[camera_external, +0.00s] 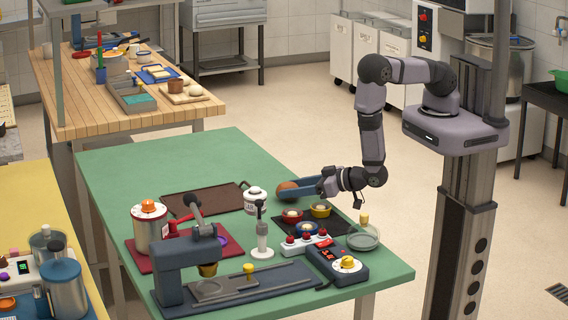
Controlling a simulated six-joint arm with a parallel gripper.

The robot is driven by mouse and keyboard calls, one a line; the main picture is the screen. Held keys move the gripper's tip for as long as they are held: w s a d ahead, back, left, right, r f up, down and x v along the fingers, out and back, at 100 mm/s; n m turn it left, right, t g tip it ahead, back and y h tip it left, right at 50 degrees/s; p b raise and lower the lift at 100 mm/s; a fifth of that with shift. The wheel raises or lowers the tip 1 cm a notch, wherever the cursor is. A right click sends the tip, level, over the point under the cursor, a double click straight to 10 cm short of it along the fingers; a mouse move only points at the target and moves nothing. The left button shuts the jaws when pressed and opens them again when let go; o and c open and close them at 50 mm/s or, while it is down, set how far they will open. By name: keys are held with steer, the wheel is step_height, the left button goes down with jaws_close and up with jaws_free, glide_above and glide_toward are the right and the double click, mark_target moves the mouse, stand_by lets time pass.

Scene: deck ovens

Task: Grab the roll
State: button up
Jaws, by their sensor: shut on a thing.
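The roll (287,188) is a round brown bun near the far right edge of the green table. My gripper (297,190) reaches in from the right with long blue fingers. The fingers are shut on the roll, one along each side of it, and partly cover its lower part. The roll is at or just above the table top; I cannot tell whether it touches.
A brown tray (203,200) lies left of the roll. A white jar (255,200) stands between them. A dark mat with red, yellow (320,209) and blue bowls is just in front. A grey machine (186,268) and control boxes fill the near side.

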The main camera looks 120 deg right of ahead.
mark_target(294, 185)
steer(key=shift+r+b, duration=0.8)
steer(key=shift+r, duration=3.85)
